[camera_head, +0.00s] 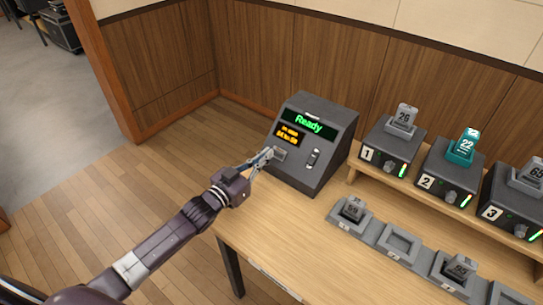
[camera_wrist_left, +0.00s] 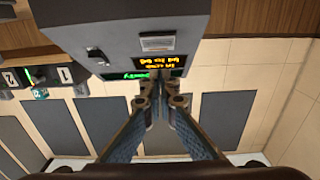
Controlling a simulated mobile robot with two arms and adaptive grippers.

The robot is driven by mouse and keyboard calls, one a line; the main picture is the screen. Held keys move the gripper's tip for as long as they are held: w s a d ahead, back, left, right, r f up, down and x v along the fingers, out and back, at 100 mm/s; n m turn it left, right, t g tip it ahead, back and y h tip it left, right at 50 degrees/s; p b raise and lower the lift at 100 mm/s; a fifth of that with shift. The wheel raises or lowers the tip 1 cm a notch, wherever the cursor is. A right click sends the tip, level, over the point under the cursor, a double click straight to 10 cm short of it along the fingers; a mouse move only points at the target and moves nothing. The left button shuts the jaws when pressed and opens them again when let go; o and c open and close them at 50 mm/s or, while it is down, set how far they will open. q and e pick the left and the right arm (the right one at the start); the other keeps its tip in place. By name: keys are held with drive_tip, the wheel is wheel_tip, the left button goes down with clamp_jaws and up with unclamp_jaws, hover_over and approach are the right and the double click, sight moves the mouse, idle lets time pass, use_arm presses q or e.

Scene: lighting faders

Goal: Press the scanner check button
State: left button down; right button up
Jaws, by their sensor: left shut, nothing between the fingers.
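A dark grey console (camera_head: 335,170) stands at the left end of the wooden table. Its green display (camera_head: 309,126) reads "Ready", with an amber text display (camera_head: 290,135) below it. A grey rectangular plate or button (camera_head: 279,154) sits under the amber text, and a small upright switch or slot (camera_head: 313,159) is to its right. My left gripper (camera_head: 267,153) is shut and empty, its tips close to the console's left front. In the left wrist view the console (camera_wrist_left: 110,25) appears upside down, and my fingertips (camera_wrist_left: 157,82) overlap its displays. I cannot tell whether they touch. My right gripper is not in view.
Numbered dark units (camera_head: 391,150) with card-like blocks on top stand on a raised wooden shelf to the right. Grey trays (camera_head: 398,243) with dark blocks lie in front of them. The table front near my left arm (camera_head: 290,235) is clear. A wood-panelled wall is behind.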

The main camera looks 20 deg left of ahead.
sight(280, 150)
use_arm(q)
drive_tip(key=shift+w+d+f, duration=0.25)
drive_tip(key=shift+w+f, duration=0.45)
drive_tip(key=shift+f, duration=0.05)
drive_tip(key=shift+w+d+f, duration=0.25)
drive_tip(key=shift+w+f, duration=0.45)
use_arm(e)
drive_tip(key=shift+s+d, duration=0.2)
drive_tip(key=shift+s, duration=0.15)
